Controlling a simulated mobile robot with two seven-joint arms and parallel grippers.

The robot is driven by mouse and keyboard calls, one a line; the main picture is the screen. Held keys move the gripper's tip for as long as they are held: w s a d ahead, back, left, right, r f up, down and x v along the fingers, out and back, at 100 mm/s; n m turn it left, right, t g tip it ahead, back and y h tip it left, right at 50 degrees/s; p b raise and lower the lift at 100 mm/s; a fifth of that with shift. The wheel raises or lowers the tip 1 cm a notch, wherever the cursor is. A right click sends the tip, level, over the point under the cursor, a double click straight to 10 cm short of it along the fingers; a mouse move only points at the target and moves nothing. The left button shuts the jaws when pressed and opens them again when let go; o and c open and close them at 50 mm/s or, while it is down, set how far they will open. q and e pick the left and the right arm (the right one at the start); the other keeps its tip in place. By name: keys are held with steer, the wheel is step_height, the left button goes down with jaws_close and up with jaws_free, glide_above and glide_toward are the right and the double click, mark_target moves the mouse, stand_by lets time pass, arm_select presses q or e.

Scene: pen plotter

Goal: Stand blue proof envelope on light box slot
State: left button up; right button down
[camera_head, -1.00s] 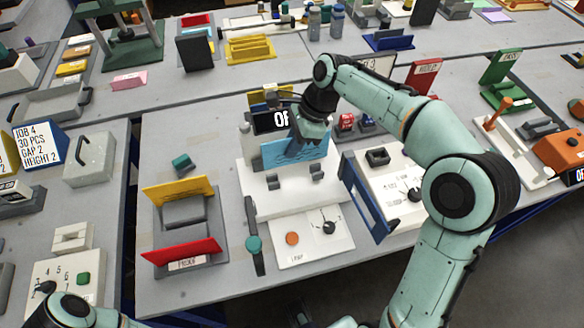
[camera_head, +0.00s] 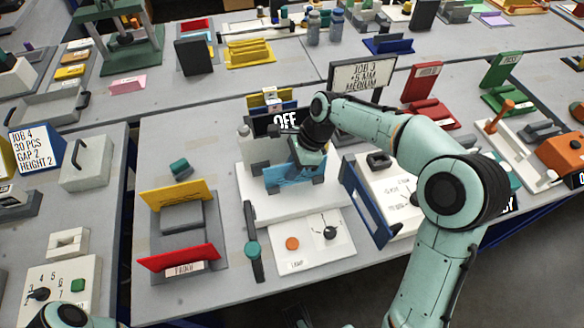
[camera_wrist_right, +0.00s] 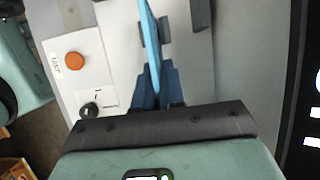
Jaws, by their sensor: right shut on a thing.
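The blue proof envelope (camera_head: 284,176) is upright, a thin light-blue panel low over the white light box (camera_head: 255,202). My right gripper (camera_head: 306,168) is shut on it from above and behind. Small grey slot blocks (camera_head: 272,187) stand on the box in front of the envelope, and another (camera_head: 260,168) shows behind it on the left. In the right wrist view the envelope (camera_wrist_right: 150,35) runs edge-on from the gripper fingers (camera_wrist_right: 155,75), between grey blocks (camera_wrist_right: 165,28). I cannot tell whether its bottom edge touches the box. My left gripper is out of view.
A lamp panel with an orange button (camera_head: 292,243) and a dark knob lies in front of the box. A yellow and red tray (camera_head: 178,202) stands to the left. A blue-sided white unit (camera_head: 365,205) stands close on the right. An OFF sign (camera_head: 284,121) stands behind.

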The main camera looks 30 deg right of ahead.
steer(key=c, duration=1.2)
jaws_free()
steer(key=shift+c, duration=0.2)
steer(key=p+v, duration=0.2)
steer(key=v, duration=1)
steer(key=shift+r, duration=0.1)
